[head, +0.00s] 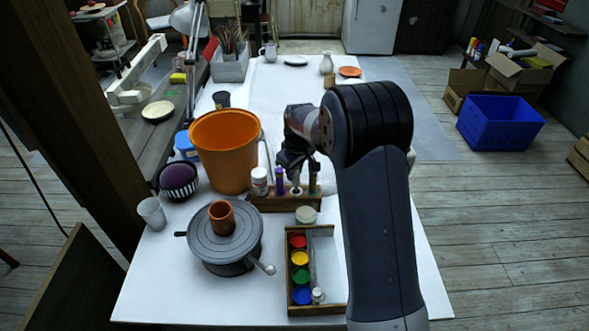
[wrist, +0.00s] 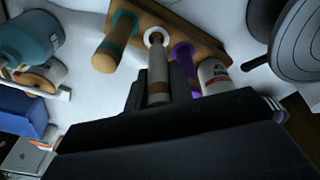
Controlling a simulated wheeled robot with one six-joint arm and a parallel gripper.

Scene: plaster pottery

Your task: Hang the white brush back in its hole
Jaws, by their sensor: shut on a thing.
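My gripper (head: 296,166) is over the wooden rack (head: 272,203) and shut on the white brush (wrist: 158,72), which also shows low between the fingers in the head view. In the wrist view the fingers (wrist: 158,92) close on the brush from both sides. The brush's brown-banded far end is at the white-ringed hole (wrist: 155,37) in the rack; how deep it sits I cannot tell. A tan brush (wrist: 112,50) stands in the teal-ringed hole on one side. A purple brush (wrist: 184,58) stands in the purple-ringed hole on the other.
A white jar (head: 260,181) stands at the rack's left end. The orange bucket (head: 226,150) is behind it. A grey turntable (head: 205,245) with a clay cup (head: 221,217) is front left. A paint box (head: 298,309) lies in front.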

